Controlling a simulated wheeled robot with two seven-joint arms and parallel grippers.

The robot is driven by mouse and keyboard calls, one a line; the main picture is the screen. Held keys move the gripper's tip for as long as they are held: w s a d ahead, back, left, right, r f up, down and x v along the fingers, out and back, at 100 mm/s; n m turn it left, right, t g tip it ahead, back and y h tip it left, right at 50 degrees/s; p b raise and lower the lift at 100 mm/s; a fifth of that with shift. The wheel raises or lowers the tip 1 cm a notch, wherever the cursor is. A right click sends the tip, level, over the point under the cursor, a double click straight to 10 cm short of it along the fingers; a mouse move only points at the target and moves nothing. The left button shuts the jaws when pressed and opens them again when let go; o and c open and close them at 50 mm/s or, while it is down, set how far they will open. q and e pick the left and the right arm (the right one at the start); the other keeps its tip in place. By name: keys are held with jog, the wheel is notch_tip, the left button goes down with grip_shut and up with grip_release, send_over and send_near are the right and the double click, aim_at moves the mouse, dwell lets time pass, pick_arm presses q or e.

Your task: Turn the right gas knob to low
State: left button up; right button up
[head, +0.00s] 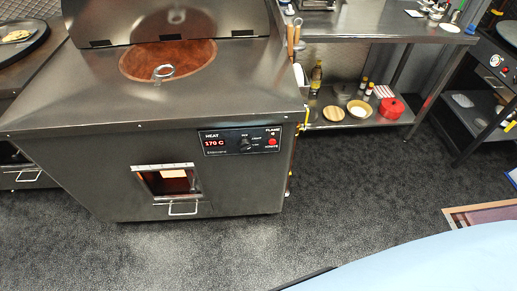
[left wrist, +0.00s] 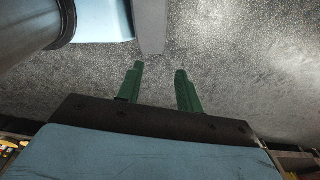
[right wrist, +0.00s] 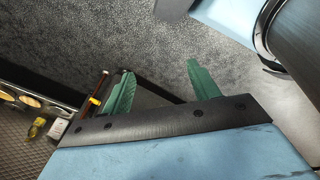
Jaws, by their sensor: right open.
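At the right edge of the head view, a dark steel unit has a round knob (head: 497,60) with a pale face and some red on its front. The tandoor oven (head: 90,95) has a dark control panel with a small black knob (head: 246,144) beside a red "170 C" display. I cannot tell from the frames which knob is the right gas knob. Neither gripper shows in the head view. My left gripper (left wrist: 160,70) is open and empty above the grey floor. My right gripper (right wrist: 160,72) is open and empty, with floor beyond its fingers. Neither touches a knob.
A steel table (head: 380,22) stands behind, with a red pot (head: 391,107) and a bottle (head: 316,76) on its lower shelf. A framed mat (head: 480,214) is at the right. The dark speckled floor (head: 370,180) between the units is clear.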

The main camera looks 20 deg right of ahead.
jog(key=w+a+n+t+b, duration=0.3)
jog(key=w+n+b, duration=0.25)
jog(key=w, duration=0.75)
pick_arm(q)
jog(key=w+a+f+t+b, duration=0.15)
jog(key=w+f+b, duration=0.35)
jog(key=w+b, duration=0.7)
pick_arm(e)
jog(key=n+t+h+b, duration=0.2)
jog(key=n+t+h, duration=0.1)
jog(key=n+t, duration=1.1)
send_near(247, 149)
jog(key=w, duration=0.2)
jog(key=w+r+n+g+b, duration=0.1)
jog(key=w, duration=0.2)
jog(key=w+d+n+g+b, duration=0.1)
jog(key=w, duration=0.2)
jog(key=shift+r, duration=0.3)
pick_arm(q)
jog(key=w+d+r, duration=0.2)
jog(key=w+r, duration=0.2)
jog(key=r, duration=0.5)
jog(key=shift+w+d+b, duration=0.2)
jog(key=shift+d+b, duration=0.2)
jog(key=shift+b, duration=0.05)
pick_arm(e)
jog(key=shift+w+d, duration=0.15)
jog(key=shift+w, duration=0.6)
